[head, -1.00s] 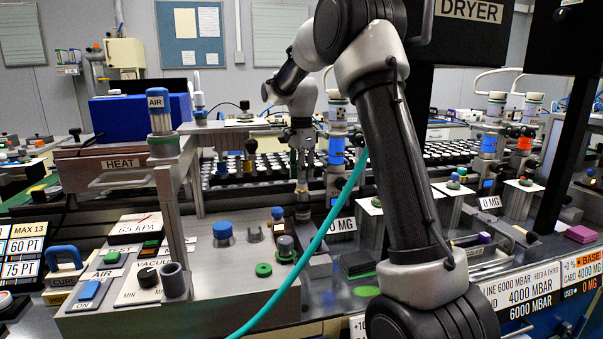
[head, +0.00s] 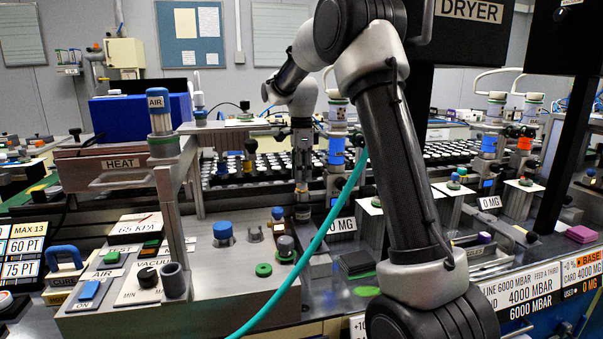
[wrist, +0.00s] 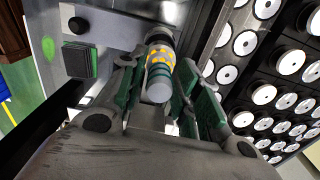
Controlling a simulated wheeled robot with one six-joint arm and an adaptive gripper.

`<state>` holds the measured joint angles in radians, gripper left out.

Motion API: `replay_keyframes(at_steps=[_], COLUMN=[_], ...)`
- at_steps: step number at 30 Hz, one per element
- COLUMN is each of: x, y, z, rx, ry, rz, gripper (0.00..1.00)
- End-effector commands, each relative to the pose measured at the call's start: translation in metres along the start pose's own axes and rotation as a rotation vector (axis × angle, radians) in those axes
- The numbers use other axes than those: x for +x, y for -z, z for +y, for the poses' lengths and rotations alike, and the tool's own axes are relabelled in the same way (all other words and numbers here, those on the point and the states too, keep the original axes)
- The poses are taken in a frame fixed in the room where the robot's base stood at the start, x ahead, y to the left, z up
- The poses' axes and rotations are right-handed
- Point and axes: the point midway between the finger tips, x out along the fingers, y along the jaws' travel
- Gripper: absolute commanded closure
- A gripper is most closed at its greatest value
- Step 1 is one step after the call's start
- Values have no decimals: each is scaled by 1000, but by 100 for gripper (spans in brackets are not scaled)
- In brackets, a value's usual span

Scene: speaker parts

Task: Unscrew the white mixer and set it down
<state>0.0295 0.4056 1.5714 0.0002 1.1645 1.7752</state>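The mixer (wrist: 160,72), a slim upright piece with a whitish-grey rounded tip and green and orange bands, stands between the two fingers of my gripper (wrist: 163,98) in the wrist view. The fingers have green pads and are open, with a gap visible on each side of the mixer. In the head view my gripper (head: 302,182) points down over the mixer (head: 302,197). The mixer's lower end sits in a grey holder. Its threaded joint is hidden.
A column with a blue band (head: 336,151) stands close on the right. Rows of white-topped black parts (wrist: 288,62) fill the area behind. A teal hose crosses in front.

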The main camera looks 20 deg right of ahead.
Motion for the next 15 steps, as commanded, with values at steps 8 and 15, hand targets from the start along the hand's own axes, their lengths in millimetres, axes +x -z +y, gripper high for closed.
replay_keyframes(at_steps=[8, 15], x=[0, 0], y=[0, 0], z=[0, 0], rx=[149, 226], ry=[0, 0], rz=[0, 0], gripper=[67, 67])
